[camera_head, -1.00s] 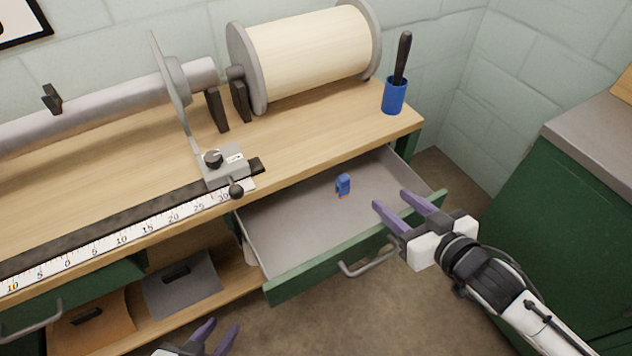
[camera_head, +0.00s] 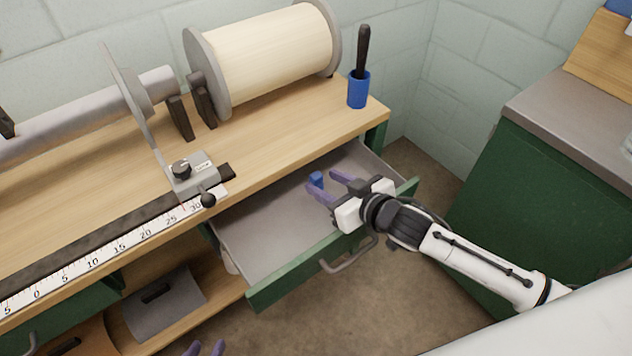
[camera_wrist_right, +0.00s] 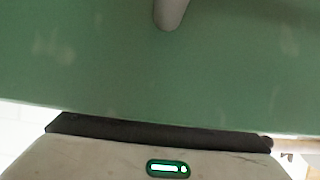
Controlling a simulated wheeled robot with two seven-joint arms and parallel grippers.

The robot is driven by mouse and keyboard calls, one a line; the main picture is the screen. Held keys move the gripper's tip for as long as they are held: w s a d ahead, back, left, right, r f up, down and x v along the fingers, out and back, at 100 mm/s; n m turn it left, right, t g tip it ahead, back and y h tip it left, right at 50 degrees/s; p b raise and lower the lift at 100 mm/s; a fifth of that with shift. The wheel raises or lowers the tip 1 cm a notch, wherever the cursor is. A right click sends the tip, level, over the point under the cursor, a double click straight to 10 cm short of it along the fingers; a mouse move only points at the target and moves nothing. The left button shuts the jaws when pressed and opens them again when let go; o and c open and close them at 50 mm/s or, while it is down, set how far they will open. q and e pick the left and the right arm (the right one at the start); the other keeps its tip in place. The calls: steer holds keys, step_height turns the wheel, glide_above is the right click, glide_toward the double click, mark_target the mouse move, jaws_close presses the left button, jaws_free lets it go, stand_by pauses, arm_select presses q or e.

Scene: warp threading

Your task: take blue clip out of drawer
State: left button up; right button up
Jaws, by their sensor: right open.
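The blue clip (camera_head: 316,180) is in the open drawer (camera_head: 270,226), toward its right part. My right gripper (camera_head: 327,184) is open over the drawer, with its purple fingers reaching to the clip. The clip shows between or just behind the fingertips, partly hidden; I cannot tell whether they touch it. In the right wrist view the green drawer front (camera_wrist_right: 160,70) fills most of the picture, and the clip is not seen. My left gripper (camera_head: 205,349) shows only as purple fingertips at the bottom edge, apart from each other.
The wooden bench top (camera_head: 270,130) overhangs the drawer's back. The drawer handle (camera_head: 350,255) sticks out in front. A blue cup (camera_head: 358,90) with a dark tool stands at the bench's right end. A green cabinet (camera_head: 540,190) is at the right.

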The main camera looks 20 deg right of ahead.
steer(key=shift+x, duration=0.85)
steer(key=shift+s+a, duration=0.1)
jaws_close()
